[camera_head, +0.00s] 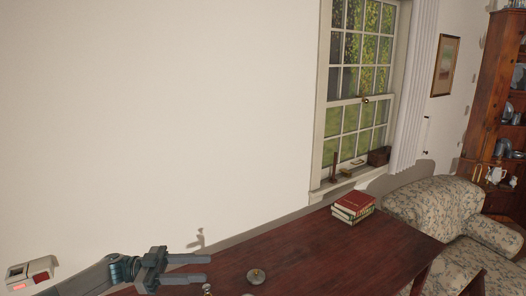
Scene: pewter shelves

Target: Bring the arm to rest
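My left gripper (209,268) comes in from the lower left of the head view, on a dark grey arm (92,279). Its two fingers point to the right and stand apart, with nothing between them. It shows over the near left part of a dark red-brown wooden table (330,250). I cannot tell its height above the table top. My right gripper is not in the head view.
A small round metal object (256,276) is on the table, right of the gripper; another small object (207,290) shows below the fingers. Stacked books (353,206) lie at the far edge. A wall and window (358,90) stand behind, a patterned sofa (432,208) to the right.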

